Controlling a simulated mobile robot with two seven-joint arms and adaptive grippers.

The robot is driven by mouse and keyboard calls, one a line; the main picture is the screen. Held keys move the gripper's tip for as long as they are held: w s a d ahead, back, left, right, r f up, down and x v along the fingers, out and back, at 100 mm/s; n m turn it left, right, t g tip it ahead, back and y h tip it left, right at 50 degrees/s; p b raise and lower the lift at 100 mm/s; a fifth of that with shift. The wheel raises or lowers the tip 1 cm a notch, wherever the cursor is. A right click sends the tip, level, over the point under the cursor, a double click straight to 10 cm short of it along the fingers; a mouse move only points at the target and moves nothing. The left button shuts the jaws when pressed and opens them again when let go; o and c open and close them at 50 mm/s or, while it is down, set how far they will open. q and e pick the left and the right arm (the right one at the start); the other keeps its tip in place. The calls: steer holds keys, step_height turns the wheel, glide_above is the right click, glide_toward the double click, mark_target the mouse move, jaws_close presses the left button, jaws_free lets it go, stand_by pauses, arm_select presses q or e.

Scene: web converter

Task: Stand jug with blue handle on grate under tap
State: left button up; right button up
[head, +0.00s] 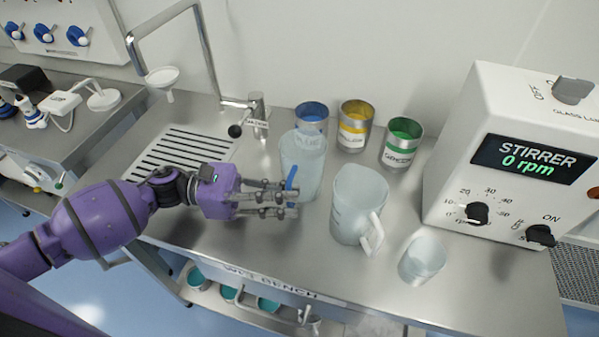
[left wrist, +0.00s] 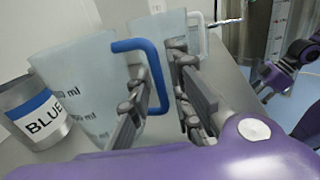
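The clear jug with the blue handle (head: 303,160) stands upright on the steel bench, right of the grate. Its blue handle (left wrist: 160,75) faces my left gripper. My left gripper (head: 290,201) is open at the handle, with the handle's bar between its fingers in the left wrist view. The slotted grate (head: 190,150) is bare and lies left of the jug, behind my left forearm. The tap (head: 258,106) has a black knob and a tall bent pipe (head: 203,50) rising behind the grate.
A jug with a white handle (head: 358,207) and a small beaker (head: 422,257) stand to the right. Blue (head: 311,113), yellow (head: 355,125) and green (head: 402,143) cans line the back. The stirrer box (head: 515,165) fills the right end. A white funnel (head: 163,77) is at the upper left.

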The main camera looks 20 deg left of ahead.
arm_select(q)
steer(key=shift+w+d+f, duration=0.1)
steer(key=shift+d, duration=0.5)
jaws_close()
